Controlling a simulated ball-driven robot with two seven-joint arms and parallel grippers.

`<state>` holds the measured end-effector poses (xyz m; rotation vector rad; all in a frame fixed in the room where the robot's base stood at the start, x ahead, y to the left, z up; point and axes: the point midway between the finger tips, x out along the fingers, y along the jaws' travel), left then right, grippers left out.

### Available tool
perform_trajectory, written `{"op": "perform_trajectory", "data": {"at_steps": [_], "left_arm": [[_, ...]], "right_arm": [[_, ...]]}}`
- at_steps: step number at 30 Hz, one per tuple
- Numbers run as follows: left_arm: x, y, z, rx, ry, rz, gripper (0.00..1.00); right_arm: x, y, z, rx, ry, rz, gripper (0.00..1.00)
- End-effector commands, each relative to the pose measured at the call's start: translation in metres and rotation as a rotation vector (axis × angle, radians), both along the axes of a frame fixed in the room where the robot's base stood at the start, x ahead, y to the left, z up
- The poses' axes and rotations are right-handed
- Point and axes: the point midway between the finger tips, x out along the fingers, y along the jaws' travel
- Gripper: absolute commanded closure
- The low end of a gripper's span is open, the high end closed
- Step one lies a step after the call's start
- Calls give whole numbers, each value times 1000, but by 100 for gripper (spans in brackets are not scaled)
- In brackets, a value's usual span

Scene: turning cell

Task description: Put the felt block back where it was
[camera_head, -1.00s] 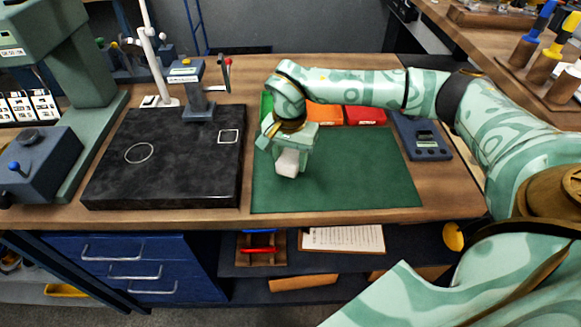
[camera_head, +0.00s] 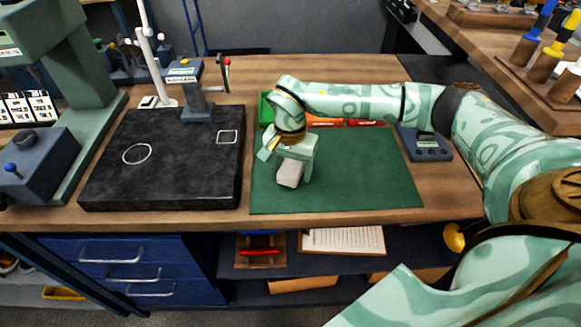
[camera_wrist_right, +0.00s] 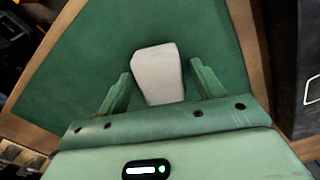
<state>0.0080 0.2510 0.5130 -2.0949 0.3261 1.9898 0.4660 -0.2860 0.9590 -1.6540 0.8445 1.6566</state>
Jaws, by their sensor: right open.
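The felt block (camera_head: 289,174), a pale grey block, is at the green mat (camera_head: 361,174), towards its left side. In the right wrist view the felt block (camera_wrist_right: 158,75) lies between my right gripper's two fingers, with green mat showing on both sides of it. My right gripper (camera_head: 292,166) is open and low over the mat at the block; in the wrist view its fingers (camera_wrist_right: 160,82) stand apart from the block's sides. The gripper hides part of the block's top in the head view. My left gripper is not in view.
A black plate (camera_head: 185,175) with a white circle and a white square outline lies left of the mat. The mat's right part is clear.

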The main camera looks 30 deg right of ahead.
Motion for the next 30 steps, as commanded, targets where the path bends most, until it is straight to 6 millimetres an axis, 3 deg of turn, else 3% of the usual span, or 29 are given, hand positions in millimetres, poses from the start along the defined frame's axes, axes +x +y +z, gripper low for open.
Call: {"op": "perform_trajectory", "data": {"at_steps": [9, 15, 20, 30], "left_arm": [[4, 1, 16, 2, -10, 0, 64], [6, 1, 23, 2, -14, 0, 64], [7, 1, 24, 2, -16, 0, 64], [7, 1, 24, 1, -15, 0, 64]], "right_arm": [[1, 0, 70, -1, -8, 1, 33], [1, 0, 107, 1, -4, -1, 33], [1, 0, 119, 0, -2, 0, 33], [0, 0, 119, 1, -1, 0, 33]]}}
